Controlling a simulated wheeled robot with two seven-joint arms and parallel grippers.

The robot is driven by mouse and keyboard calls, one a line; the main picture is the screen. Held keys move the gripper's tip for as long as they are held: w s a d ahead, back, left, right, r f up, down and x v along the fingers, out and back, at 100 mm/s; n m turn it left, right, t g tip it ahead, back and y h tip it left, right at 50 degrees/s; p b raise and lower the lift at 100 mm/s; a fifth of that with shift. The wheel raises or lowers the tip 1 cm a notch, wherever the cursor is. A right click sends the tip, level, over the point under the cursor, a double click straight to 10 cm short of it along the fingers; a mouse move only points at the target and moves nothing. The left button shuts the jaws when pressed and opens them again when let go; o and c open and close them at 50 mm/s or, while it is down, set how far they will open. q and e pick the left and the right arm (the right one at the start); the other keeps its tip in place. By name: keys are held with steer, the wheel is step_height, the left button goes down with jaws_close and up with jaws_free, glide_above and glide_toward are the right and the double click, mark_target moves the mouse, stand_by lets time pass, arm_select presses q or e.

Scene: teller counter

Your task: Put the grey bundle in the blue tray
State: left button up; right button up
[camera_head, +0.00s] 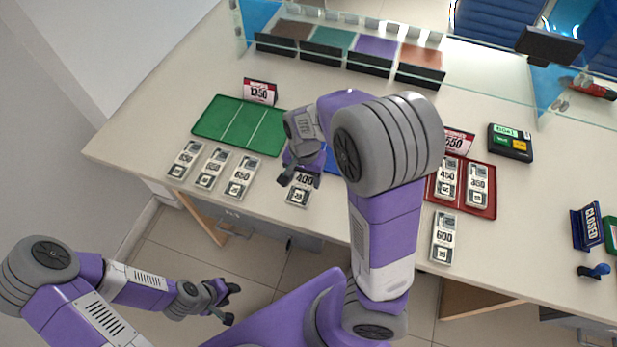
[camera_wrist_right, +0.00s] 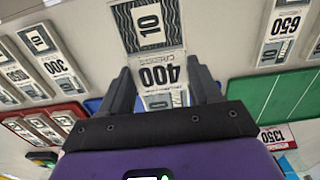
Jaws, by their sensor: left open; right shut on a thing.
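The grey bundle (camera_head: 298,195), marked 400, is near the counter's front edge. My right gripper (camera_head: 303,178) is shut on it from above. In the right wrist view the bundle (camera_wrist_right: 150,32) lies between the two fingers (camera_wrist_right: 161,88); I cannot tell whether it touches the counter. The blue tray (camera_head: 331,160) is just behind and right of it, mostly hidden by my right arm; strips of the tray (camera_wrist_right: 93,105) show beside the fingers in the right wrist view. My left gripper (camera_head: 230,305) is open and empty, low in front of the counter.
A green tray (camera_head: 240,124) is empty at left, with several bundles (camera_head: 212,168) before it.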

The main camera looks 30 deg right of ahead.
steer(key=shift+r, duration=0.6)
steer(key=shift+w+d, duration=0.2)
steer(key=shift+d, duration=0.2)
steer(key=w+d+p, duration=0.2)
steer(key=d+p, duration=0.2)
steer(key=d, duration=2)
steer(key=f, duration=0.1)
steer(key=f+b, duration=0.1)
steer(key=f, duration=0.3)
steer(key=shift+s+b, duration=0.25)
steer(key=shift+b, duration=0.1)
steer(key=shift+f+b, duration=0.5)
steer(key=shift+f, duration=1.85)
steer(key=shift+r, duration=0.1)
